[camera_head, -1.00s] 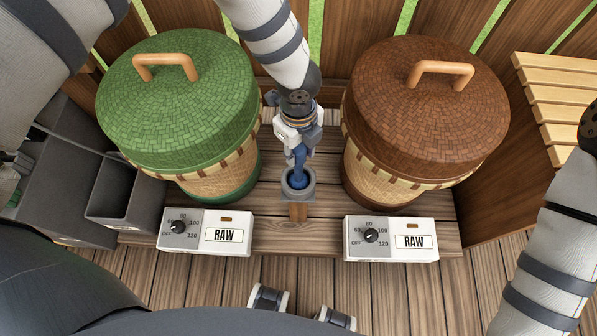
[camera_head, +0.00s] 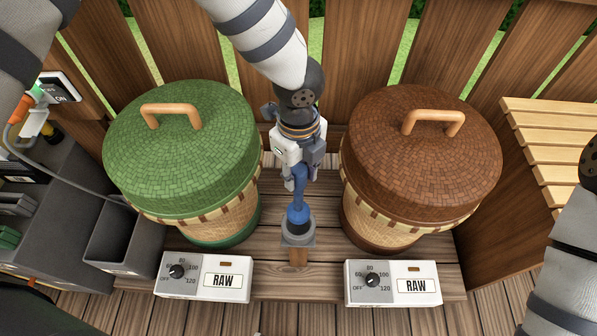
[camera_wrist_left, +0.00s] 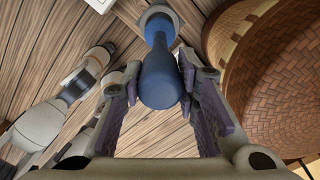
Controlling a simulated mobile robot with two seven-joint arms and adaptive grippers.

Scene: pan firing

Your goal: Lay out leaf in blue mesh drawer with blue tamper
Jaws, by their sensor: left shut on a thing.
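My left gripper (camera_head: 300,165) reaches down between the two baskets. It is shut on the blue tamper (camera_head: 298,212), which stands upright with its blue foot over the small grey holder (camera_head: 298,240). The foot appears to be raised at the holder's mouth; I cannot tell whether it still touches. In the left wrist view the tamper's rounded blue handle (camera_wrist_left: 160,80) lies between the two fingers. I see neither the leaf nor a blue mesh drawer. My right arm shows at the right edge, but its gripper is out of view.
A green-lidded basket (camera_head: 185,150) stands left of the holder, and a brown-lidded basket (camera_head: 420,160) stands right, both close to the gripper. Two white RAW dial boxes (camera_head: 203,277) (camera_head: 393,283) stand in front. Grey bins (camera_head: 115,245) are at left, a slatted wooden shelf (camera_head: 550,135) at right.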

